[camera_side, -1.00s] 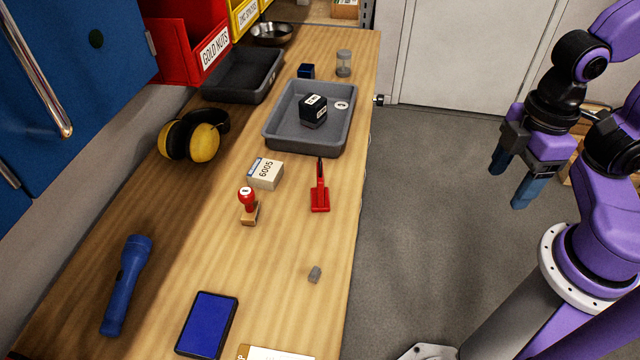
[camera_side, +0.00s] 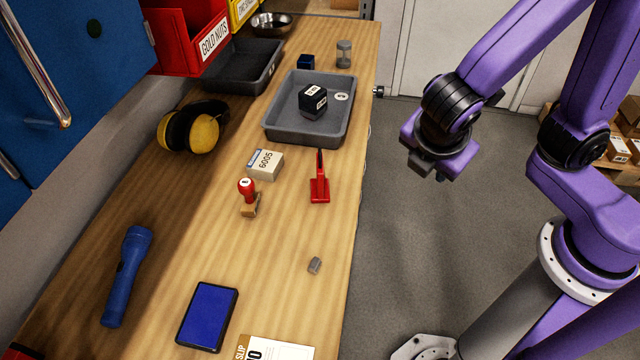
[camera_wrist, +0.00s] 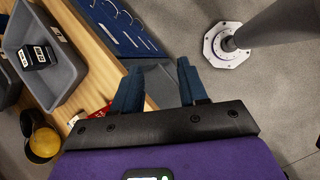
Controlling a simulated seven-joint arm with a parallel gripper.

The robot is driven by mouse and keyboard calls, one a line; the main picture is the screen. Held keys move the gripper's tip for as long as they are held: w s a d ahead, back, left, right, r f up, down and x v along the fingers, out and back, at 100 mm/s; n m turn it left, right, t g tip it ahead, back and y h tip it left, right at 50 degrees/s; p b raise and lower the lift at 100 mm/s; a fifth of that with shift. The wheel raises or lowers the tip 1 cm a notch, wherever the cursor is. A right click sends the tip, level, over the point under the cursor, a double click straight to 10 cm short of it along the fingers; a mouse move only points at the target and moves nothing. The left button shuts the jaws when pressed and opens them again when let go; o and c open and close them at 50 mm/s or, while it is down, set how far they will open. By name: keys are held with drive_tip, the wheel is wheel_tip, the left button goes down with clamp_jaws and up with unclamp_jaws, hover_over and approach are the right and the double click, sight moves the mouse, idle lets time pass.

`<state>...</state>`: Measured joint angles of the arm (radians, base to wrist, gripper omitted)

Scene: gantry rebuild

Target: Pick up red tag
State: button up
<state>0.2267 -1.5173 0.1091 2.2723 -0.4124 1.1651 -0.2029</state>
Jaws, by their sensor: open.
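The red tag (camera_side: 319,189) stands on the wooden bench near its right edge, in front of the grey tray. It has a flat red base and a thin upright part. In the wrist view a piece of red (camera_wrist: 99,112) shows at the bench edge, partly hidden by my gripper's body. My gripper (camera_wrist: 160,86) is open and empty, its two blue fingers apart over the floor beside the bench. In the side view my gripper (camera_side: 440,177) is right of the bench and its fingers are mostly hidden.
The grey tray (camera_side: 270,133) holds a dark box. A 6005 box (camera_side: 265,166) and a red-handled stamp (camera_side: 248,195) stand left of the tag. A small grey block (camera_side: 315,265) lies in front. A blue pad (camera_side: 207,315) and a flashlight (camera_side: 126,275) lie nearer.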

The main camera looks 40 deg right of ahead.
drive_tip(key=w+a+n+t+h, duration=0.25)
drive_tip(key=a+n+t, duration=0.2)
drive_tip(key=a, duration=0.55)
drive_tip(key=n+t, duration=0.4)
drive_tip(key=n, duration=0.1)
approach(320, 164)
drive_tip(key=x, duration=0.4)
drive_tip(key=f+x, duration=0.1)
drive_tip(key=x, duration=0.9)
drive_tip(key=shift+s+a+f, duration=0.2)
drive_tip(key=shift+f, duration=0.15)
clamp_jaws()
